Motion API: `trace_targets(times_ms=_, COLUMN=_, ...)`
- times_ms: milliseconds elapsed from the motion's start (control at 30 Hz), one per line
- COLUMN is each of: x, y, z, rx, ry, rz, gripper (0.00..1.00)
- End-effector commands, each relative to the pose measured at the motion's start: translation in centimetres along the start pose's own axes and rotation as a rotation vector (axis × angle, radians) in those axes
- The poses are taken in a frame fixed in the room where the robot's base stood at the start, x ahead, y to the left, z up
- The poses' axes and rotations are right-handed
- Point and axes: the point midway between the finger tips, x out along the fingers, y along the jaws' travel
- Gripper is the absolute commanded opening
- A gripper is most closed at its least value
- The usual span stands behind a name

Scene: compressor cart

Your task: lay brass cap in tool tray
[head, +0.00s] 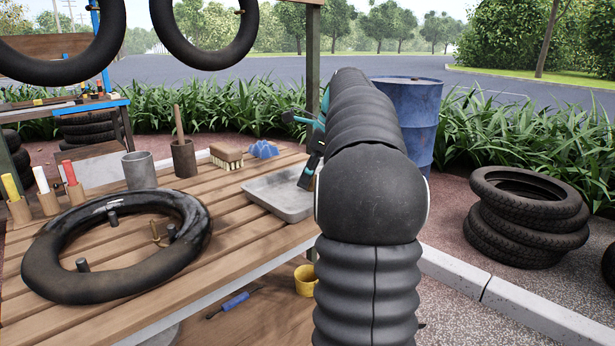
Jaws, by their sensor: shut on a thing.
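The grey metal tool tray (282,208) lies at the right end of the slatted wooden bench. My gripper (307,180) points down over the right part of the tray, partly hidden by my arm. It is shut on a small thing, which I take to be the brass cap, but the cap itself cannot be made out. I cannot tell whether the held thing touches the tray floor. The visible part of the tray looks empty.
A black inner tube (60,262) with a brass-coloured piece (157,236) inside its ring lies at left. A brush (226,158) and blue object (263,149) stand behind the tray. A yellow cup (305,280) is below the bench. A blue drum (412,110) stands beyond.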

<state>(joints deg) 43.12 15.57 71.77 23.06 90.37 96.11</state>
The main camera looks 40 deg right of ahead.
Motion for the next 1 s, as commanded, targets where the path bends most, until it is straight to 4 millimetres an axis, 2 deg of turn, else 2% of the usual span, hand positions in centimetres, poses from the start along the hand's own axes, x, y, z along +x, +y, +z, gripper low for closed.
trace_targets(times_ms=67, x=0.2, y=0.0, z=-0.1, rx=0.0, ry=0.0, rz=0.0, gripper=0.0)
trace_targets(times_ms=100, x=0.2, y=0.0, z=-0.1, rx=0.0, ry=0.0, rz=-0.001, gripper=0.26)
trace_targets(times_ms=200, x=0.2, y=0.0, z=-0.1, rx=0.0, ry=0.0, rz=0.0, gripper=0.46)
trace_targets(times_ms=567, x=-0.1, y=0.0, z=0.0, rx=0.0, ry=0.0, rz=0.0, gripper=0.46)
trace_targets(times_ms=767, x=-3.0, y=-0.1, z=0.1, rx=0.0, ry=0.0, rz=-0.003, gripper=0.46)
trace_targets(times_ms=1000, x=-7.9, y=-0.1, z=0.1, rx=0.0, ry=0.0, rz=-0.003, gripper=0.46)
